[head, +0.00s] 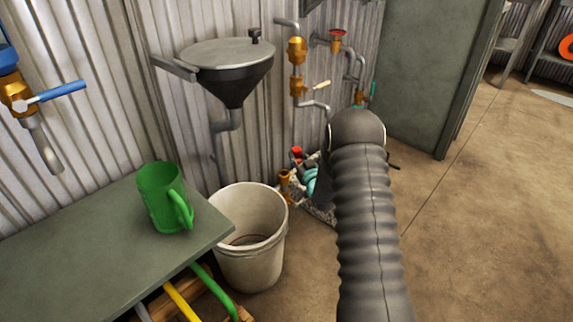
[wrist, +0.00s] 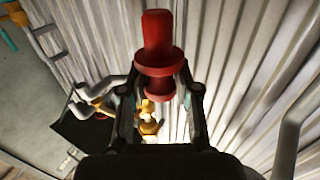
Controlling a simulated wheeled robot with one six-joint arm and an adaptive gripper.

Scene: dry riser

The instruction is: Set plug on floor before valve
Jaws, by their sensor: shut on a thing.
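In the wrist view a red, flanged plug (wrist: 158,35) sits between the fingertips of my gripper (wrist: 160,78), which is shut on it. The plug is off the floor. In the head view my arm's dark ribbed sleeve hides most of the gripper. Brass valves stand on the wall pipes: one with a pale lever (head: 297,52), another with a red handwheel (head: 337,37). Brass fittings also show beyond the fingers in the wrist view (wrist: 148,118). The floor (head: 465,215) is bare to the right of my arm.
A white bucket (head: 252,270) stands below a black funnel (head: 228,85). A green mug (head: 163,195) is on the grey bench (head: 75,245) at left. Red, brass and teal pieces (head: 308,178) cluster low by the wall, partly hidden. A grey panel (head: 430,75) stands behind.

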